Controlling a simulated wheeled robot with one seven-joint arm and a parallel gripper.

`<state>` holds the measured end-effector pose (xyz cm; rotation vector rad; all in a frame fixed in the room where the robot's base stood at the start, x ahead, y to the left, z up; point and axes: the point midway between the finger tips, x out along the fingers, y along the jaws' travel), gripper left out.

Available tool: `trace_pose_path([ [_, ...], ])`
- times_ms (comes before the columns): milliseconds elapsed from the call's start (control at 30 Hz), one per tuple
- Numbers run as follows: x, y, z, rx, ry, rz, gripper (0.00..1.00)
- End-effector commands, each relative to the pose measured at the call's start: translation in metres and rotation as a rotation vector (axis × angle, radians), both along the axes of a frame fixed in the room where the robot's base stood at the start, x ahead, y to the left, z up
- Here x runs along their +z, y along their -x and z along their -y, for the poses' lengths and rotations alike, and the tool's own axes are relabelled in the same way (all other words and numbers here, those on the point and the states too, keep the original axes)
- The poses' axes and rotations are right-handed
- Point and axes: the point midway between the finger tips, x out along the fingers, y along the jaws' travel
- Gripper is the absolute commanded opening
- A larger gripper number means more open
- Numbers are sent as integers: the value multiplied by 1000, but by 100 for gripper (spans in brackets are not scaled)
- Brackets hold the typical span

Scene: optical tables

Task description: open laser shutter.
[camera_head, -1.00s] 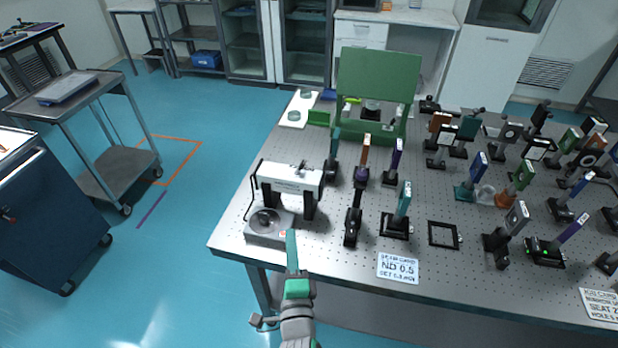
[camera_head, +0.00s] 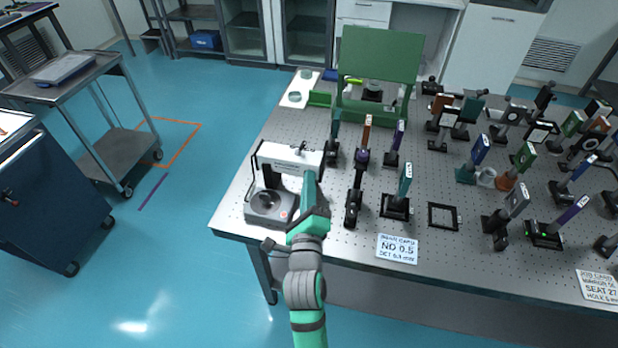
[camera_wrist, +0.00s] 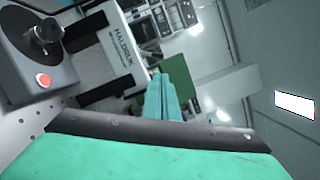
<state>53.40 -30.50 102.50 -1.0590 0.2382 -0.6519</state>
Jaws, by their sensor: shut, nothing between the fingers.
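The white laser housing (camera_head: 288,157) stands on dark posts near the table's front left corner. In the wrist view the housing (camera_wrist: 108,48) shows the lettering HALDRUK. A small dark fitting (camera_head: 302,147) sits on its top right end; I cannot tell whether this is the shutter or how it is set. A grey control box (camera_head: 266,208) with a round knob and a red button stands in front of the housing; it also shows in the wrist view (camera_wrist: 30,70). My gripper (camera_head: 309,178) is shut and empty, covering the housing's right post in the head view. Its teal fingers (camera_wrist: 162,98) point past the housing's end.
The perforated optical table (camera_head: 340,250) holds several mounted optics right of the laser, the closest being a dark post mount (camera_head: 354,205). A green panel (camera_head: 382,53) stands behind. A white ND 0.5 card (camera_head: 397,249) lies at the front edge.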

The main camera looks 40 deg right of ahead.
Motion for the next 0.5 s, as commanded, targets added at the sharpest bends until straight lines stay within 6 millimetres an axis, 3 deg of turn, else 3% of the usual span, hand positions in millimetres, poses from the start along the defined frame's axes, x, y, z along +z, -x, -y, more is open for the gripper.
trace_pose_path([
  [500,9,-57,44,-1,-1,1,0],
])
